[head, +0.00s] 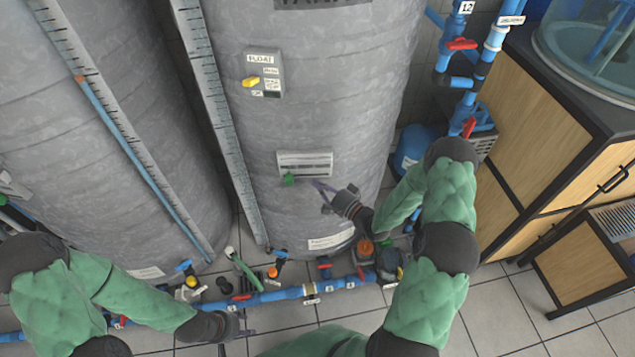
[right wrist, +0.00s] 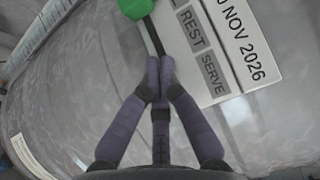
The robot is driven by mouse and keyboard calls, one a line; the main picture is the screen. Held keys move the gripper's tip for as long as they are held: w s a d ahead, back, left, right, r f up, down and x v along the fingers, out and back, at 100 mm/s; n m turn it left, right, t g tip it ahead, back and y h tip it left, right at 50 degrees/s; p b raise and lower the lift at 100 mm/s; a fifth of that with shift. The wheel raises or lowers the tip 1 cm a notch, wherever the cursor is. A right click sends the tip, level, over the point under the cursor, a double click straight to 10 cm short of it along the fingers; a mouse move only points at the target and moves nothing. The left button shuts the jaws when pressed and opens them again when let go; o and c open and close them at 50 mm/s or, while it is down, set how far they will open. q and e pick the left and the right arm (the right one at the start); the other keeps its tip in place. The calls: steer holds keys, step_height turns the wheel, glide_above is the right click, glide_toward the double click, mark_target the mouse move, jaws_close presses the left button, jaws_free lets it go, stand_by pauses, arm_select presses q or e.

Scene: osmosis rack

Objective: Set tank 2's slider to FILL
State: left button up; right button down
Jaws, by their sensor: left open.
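The grey tank in the middle (head: 320,110) carries a white label panel (head: 305,160) with a green slider knob (head: 289,180) at its lower left. The knob (right wrist: 135,8) also shows at the top edge of the right wrist view, beside a panel (right wrist: 215,45) reading REST, SERVE and NOV 2026. A FILL mark is not legible. My right gripper (head: 322,192) is just right of and below the knob. In the right wrist view its fingertips (right wrist: 159,70) are together, apart from the knob, with nothing visible between them. My left gripper (head: 242,325) is open, low near the floor pipes.
A FLOAT box (head: 264,72) with a yellow switch sits higher on the middle tank. Another grey tank (head: 90,130) stands left. Blue pipes with valves (head: 290,293) run along the floor. A wooden cabinet (head: 540,130) stands right.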

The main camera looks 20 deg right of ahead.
steer(key=p+v, duration=0.1)
steer(key=v, duration=0.7)
steer(key=shift+s+a+p, duration=0.15)
steer(key=shift+p, duration=0.25)
steer(key=s+a+f+n+g+h, duration=0.25)
steer(key=a+f+n+g, duration=0.45)
steer(key=a+f, duration=0.55)
steer(key=s+a+n+g, duration=0.2)
steer(key=s+a+g, duration=0.2)
steer(key=s, duration=0.4)
steer(key=s+a+f+n+g, duration=0.1)
steer(key=s+a+g, duration=0.3)
steer(key=s, duration=0.4)
steer(key=shift+s+f+n+g, duration=0.15)
steer(key=shift+f+n+g, duration=0.1)
steer(key=shift+n+g, duration=0.35)
steer(key=shift+a+h, duration=0.1)
steer(key=shift+h, duration=0.15)
